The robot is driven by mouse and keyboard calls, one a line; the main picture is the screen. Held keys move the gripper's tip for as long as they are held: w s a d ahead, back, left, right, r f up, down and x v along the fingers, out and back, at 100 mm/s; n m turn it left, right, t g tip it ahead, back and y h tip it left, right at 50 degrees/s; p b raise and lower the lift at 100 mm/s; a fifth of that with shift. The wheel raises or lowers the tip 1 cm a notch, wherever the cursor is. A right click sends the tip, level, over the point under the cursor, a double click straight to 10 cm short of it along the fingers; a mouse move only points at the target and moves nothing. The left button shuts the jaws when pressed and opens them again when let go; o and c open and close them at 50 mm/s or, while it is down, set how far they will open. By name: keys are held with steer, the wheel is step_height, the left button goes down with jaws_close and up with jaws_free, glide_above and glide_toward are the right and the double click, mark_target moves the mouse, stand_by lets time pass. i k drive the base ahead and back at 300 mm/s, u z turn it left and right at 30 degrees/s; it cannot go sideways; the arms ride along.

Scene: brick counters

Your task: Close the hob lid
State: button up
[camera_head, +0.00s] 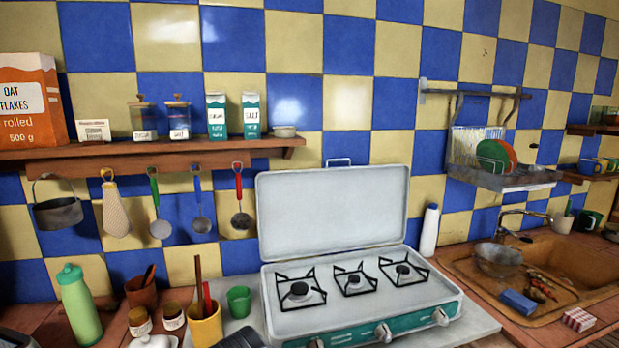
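The hob (350,289) is a pale grey portable stove on the counter, with several black burners and a teal front panel with knobs. Its lid (334,208) stands open, nearly upright at the hob's back edge, in front of the tiled wall. A small handle (339,162) sits on the lid's top edge. The burners carry no pots. I cannot make out my gripper in this view.
Left of the hob stand a green cup (239,302), a yellow utensil cup (205,325) and a green bottle (79,305). A dark object (240,339) lies near its front left corner. A white bottle (429,231) stands close on the right. A shelf (150,147) with hanging utensils is left above.

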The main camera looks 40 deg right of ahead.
mark_target(310, 211)
steer(key=z, duration=0.55)
steer(key=k, duration=1.2)
steer(key=z, duration=1.1)
steer(key=i, duration=1.55)
steer(key=u, duration=0.65)
